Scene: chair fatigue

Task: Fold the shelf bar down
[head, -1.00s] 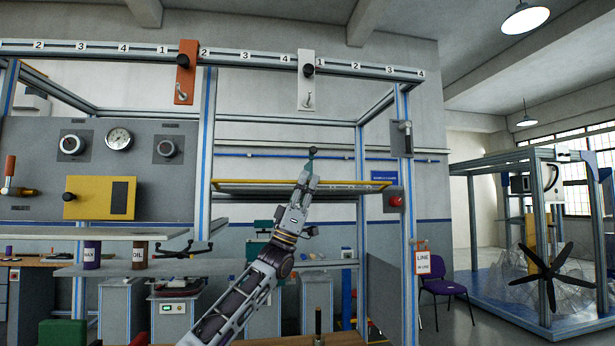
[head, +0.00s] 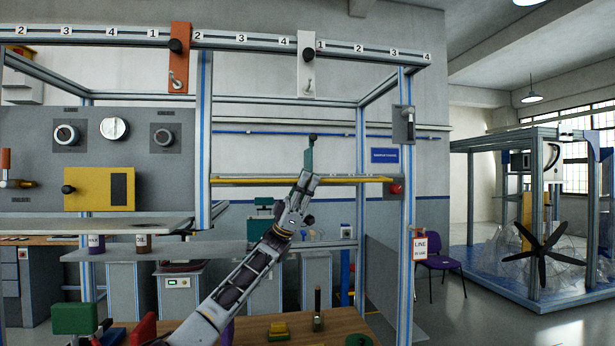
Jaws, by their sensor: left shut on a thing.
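The shelf bar looks to be the upright teal bar (head: 309,156) with a dark knob on top, standing at the yellow-edged shelf (head: 350,180) in the middle of the head view. My left gripper (head: 304,183) reaches up from below and is shut at the bar's lower part, in front of the shelf's edge. The gripper hides the bar's lower end, so its foot or hinge cannot be seen. My right gripper is not in view.
Frame posts (head: 204,150) and (head: 407,200) stand on either side. A grey shelf (head: 90,226) juts out at the left. A wooden bench (head: 350,328) with small items lies below. A red knob (head: 395,189) sits on the right post.

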